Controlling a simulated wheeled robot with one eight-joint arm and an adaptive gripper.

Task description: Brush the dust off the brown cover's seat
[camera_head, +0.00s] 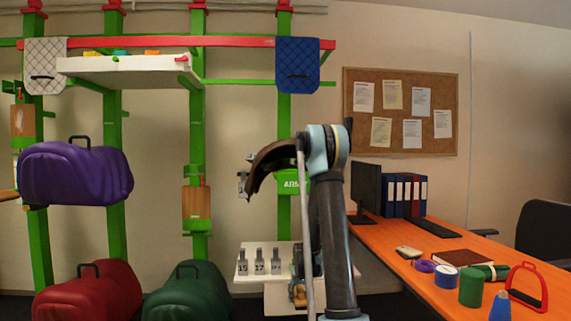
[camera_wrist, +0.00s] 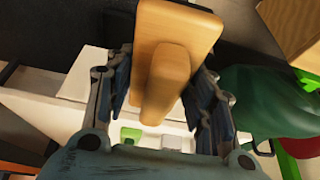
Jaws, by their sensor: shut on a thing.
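My gripper (camera_wrist: 166,95) is shut on a wooden brush (camera_wrist: 172,50), with one finger on each side of its pale block; no bristles show. In the head view, a small tan piece (camera_head: 298,293) low by the white shelf may be the brush; my arm partly covers that area. A dark brown, curved, saddle-like thing (camera_head: 272,158) stands high behind my arm, partly hidden by it. It may be the brown cover; I cannot tell. No dust can be made out on it. The brush is well below it and apart from it.
A white shelf (camera_head: 252,276) holds numbered holders. Purple (camera_head: 75,173), red (camera_head: 90,292) and green (camera_head: 187,292) covers are at left. Green posts (camera_head: 196,130) stand along the wall. An orange desk (camera_head: 410,268) with several items fills the right.

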